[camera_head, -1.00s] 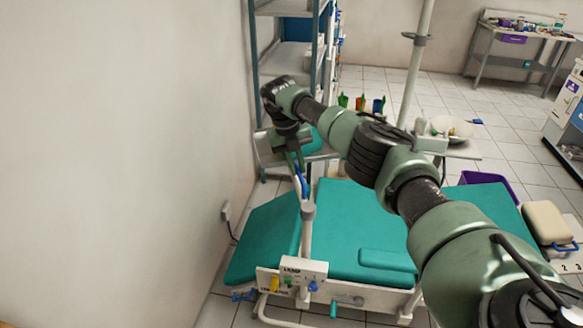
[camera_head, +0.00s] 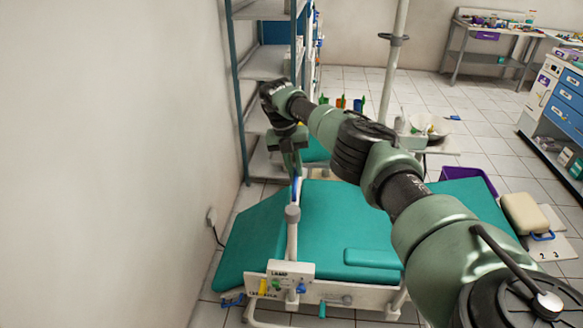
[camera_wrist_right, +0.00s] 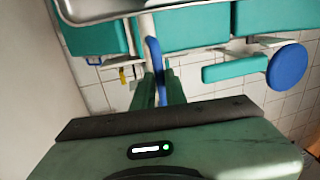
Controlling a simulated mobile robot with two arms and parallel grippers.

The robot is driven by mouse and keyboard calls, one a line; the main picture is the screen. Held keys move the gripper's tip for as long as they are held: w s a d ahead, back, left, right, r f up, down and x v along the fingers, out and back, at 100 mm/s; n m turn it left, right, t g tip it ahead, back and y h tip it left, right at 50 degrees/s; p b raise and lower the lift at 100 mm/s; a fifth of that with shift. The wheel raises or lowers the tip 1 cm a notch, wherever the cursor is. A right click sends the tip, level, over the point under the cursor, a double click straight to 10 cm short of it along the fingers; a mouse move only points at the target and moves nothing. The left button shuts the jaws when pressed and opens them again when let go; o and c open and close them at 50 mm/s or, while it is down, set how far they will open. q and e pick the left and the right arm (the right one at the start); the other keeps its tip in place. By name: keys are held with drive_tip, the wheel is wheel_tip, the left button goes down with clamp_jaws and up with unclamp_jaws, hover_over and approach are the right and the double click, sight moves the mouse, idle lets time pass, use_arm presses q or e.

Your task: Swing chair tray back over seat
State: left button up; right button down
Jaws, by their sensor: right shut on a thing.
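The chair (camera_head: 335,225) has teal pads on a white frame, and its control panel (camera_head: 276,280) faces me. A white upright arm (camera_head: 292,238) rises beside the seat, with a blue handle (camera_head: 296,187) near its top. My right gripper (camera_head: 293,168) is above the chair's left part, shut on the blue handle. In the right wrist view the handle (camera_wrist_right: 154,55) stands between the green fingers. A silver-rimmed tray (camera_wrist_right: 100,10) shows at the top of that view; in the head view I cannot make it out clearly. My left gripper is out of view.
A shelf rack (camera_head: 265,65) stands behind my right gripper, near the left wall. A white pole (camera_head: 395,70) and a bowl (camera_head: 428,127) are behind the chair. A purple bin (camera_head: 468,182) and a beige cushion (camera_head: 525,214) are at right. The floor beyond is mostly clear.

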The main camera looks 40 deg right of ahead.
drive_tip(key=shift+d, duration=0.15)
idle(0.4)
drive_tip(key=c, duration=1.5)
unclamp_jaws()
drive_tip(key=shift+s, duration=0.1)
drive_tip(key=shift+o, duration=0.2)
drive_tip(key=shift+r, duration=0.1)
drive_tip(key=shift+r, duration=0.35)
wheel_tip(320, 180, up, 7)
drive_tip(key=w+a+b, duration=0.1)
drive_tip(key=shift+b, duration=0.4)
drive_tip(key=shift+f, duration=0.1)
